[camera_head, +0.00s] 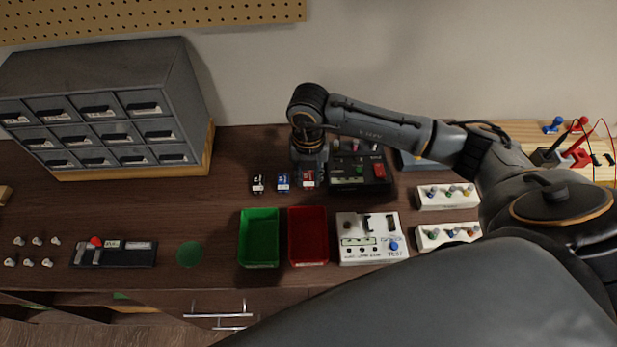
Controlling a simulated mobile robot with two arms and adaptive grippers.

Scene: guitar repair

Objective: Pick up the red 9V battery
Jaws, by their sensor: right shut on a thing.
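The red 9V battery (308,180) is on the dark workbench, at the right end of a row of three small batteries. My right gripper (308,170) reaches down from above and is shut on it. The gripper body hides the battery's far part, and I cannot tell whether it touches the bench. A blue battery (283,182) and a black-and-white battery (258,183) stand to its left, apart from the gripper. My left gripper is not in view.
A black device (345,184) is close on the right of the gripper. A green tray (259,262) and a red tray (308,260) lie in front, beside a white test box (352,226). A grey drawer cabinet (115,68) stands at the left.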

